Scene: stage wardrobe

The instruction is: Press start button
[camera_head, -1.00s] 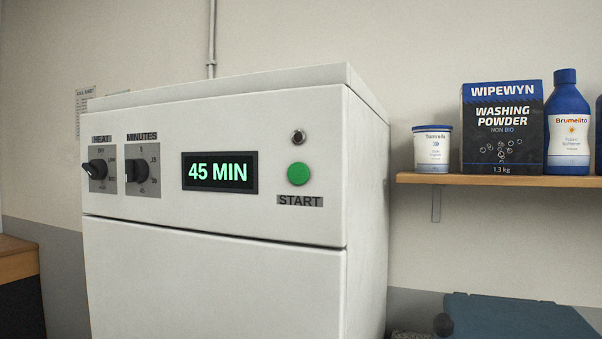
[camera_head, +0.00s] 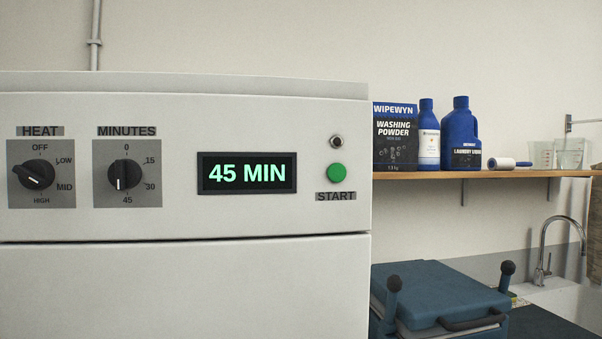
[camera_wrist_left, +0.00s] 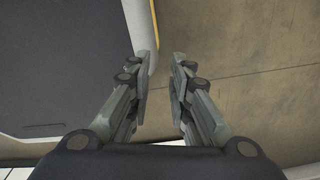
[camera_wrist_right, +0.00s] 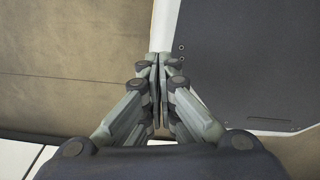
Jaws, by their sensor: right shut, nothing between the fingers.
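The green round start button (camera_head: 336,173) is on the upper right of the white machine's front panel (camera_head: 320,215), above a START label. A small round indicator (camera_head: 336,142) sits just above the button and looks unlit. The display (camera_head: 247,173) reads 45 MIN in green. Neither gripper shows in the head view. In the left wrist view my left gripper (camera_wrist_left: 162,65) is open and empty, with a gap between its fingers. In the right wrist view my right gripper (camera_wrist_right: 158,62) is shut with its fingertips together and nothing between them. Both hang above the floor, away from the button.
The heat dial (camera_head: 34,175) and minutes dial (camera_head: 124,175) are left of the display. A wooden shelf (camera_head: 500,176) with washing powder (camera_head: 395,140) and bottles is right of the machine. A blue padded press (camera_head: 440,290) stands below it, near a sink tap (camera_head: 545,250).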

